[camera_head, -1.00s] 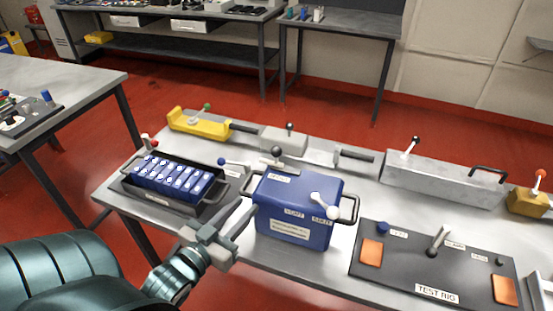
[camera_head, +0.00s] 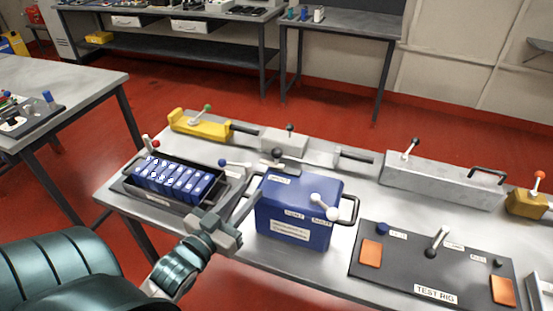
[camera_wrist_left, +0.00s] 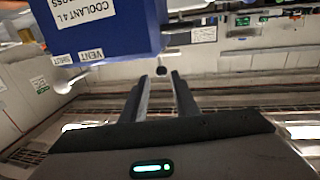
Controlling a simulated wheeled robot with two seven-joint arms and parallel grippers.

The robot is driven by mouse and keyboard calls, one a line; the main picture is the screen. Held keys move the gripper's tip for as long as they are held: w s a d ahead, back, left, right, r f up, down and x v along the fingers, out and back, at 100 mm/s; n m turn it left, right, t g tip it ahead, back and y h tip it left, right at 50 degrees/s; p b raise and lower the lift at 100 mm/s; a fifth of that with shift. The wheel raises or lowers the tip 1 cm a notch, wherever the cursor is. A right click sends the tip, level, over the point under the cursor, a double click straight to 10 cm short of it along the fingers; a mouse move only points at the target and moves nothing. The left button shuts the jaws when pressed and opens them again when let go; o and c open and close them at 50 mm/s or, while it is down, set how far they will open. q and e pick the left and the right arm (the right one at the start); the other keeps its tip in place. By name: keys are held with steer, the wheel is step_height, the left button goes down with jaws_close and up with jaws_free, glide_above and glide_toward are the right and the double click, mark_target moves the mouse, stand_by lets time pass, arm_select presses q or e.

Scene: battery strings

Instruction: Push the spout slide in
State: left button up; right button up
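The blue coolant can (camera_head: 292,214) stands upright on the workbench, with a white-handled lever on its top right and a side handle at its right. A dark round knob (camera_head: 277,153) shows at the can's back left edge; I take it for the spout slide's knob, but its slide is mostly hidden. My left gripper (camera_head: 244,192) is beside the can's left side, fingers pointing away toward the back. In the left wrist view its fingers (camera_wrist_left: 161,82) are apart and empty, with a dark ball (camera_wrist_left: 161,71) just beyond the gap. The can (camera_wrist_left: 105,25) fills the upper left there. My right gripper is out of view.
A black tray of blue battery cells (camera_head: 174,180) lies left of the gripper. A dark test rig panel (camera_head: 400,272) lies to the right. A yellow tool (camera_head: 200,127), a grey block (camera_head: 284,142) and a long grey box (camera_head: 440,181) line the bench's back.

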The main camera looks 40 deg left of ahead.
mark_target(276, 162)
arm_select(q)
steer(key=w+p, duration=0.1)
steer(key=w, duration=0.3)
steer(key=w+p, duration=0.1)
steer(key=w, duration=0.3)
steer(key=w+p, duration=0.1)
steer(key=w, duration=0.4)
steer(key=shift+a+r+p, duration=0.1)
steer(key=shift+a+p, duration=0.3)
steer(key=shift+w, duration=0.85)
steer(key=shift+c, duration=0.7)
jaws_close()
